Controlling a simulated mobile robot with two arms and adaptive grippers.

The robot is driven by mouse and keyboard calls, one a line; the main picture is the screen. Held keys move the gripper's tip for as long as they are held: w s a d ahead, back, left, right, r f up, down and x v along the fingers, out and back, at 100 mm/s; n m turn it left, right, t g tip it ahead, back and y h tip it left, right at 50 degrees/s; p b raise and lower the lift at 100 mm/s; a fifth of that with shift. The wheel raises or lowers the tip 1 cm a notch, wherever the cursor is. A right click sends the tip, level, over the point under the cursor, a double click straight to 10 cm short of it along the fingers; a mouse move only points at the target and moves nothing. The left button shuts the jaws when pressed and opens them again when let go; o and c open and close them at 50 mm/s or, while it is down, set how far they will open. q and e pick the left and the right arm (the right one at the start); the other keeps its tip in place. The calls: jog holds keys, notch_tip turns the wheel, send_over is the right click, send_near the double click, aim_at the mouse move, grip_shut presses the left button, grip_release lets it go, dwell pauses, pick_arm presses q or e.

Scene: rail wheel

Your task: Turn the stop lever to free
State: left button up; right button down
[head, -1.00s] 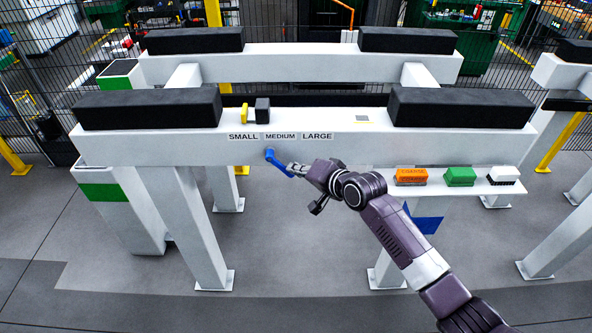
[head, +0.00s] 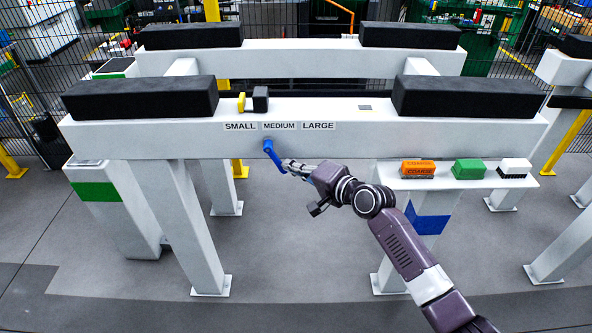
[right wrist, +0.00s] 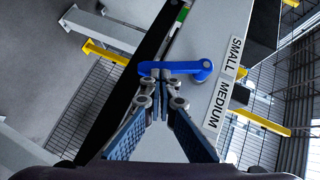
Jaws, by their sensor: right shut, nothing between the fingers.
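The stop lever is a blue crank (head: 272,157) on the front face of the white beam, below the MEDIUM label. It slants down and slightly right from its pivot. In the right wrist view the lever (right wrist: 182,67) lies across the picture just beyond my fingertips, its pivot end at the right by the beam. My right gripper (head: 286,166) is shut with nothing between its fingers. Its tips (right wrist: 164,80) are at the lever's arm, appearing to touch it; the exact contact is hard to see. My left gripper is out of view.
The SMALL, MEDIUM and LARGE labels (head: 279,126) run along the beam (head: 400,142). A yellow piece (head: 241,103) and black block (head: 260,100) stand on top. A side shelf holds orange (head: 417,169), green (head: 468,169) and white (head: 515,168) brushes. Floor below is clear.

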aim_at(283, 173)
pick_arm(q)
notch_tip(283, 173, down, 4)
jog(key=b, duration=0.2)
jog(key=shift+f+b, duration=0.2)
jog(key=shift+b, duration=0.2)
pick_arm(e)
jog(key=shift+a+f+m+t+y, duration=0.3)
jog(key=shift+a+f+m+y, duration=0.2)
jog(key=shift+a+f, duration=0.55)
jog(key=shift+a, duration=0.05)
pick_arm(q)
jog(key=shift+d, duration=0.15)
pick_arm(e)
jog(key=shift+d, duration=0.1)
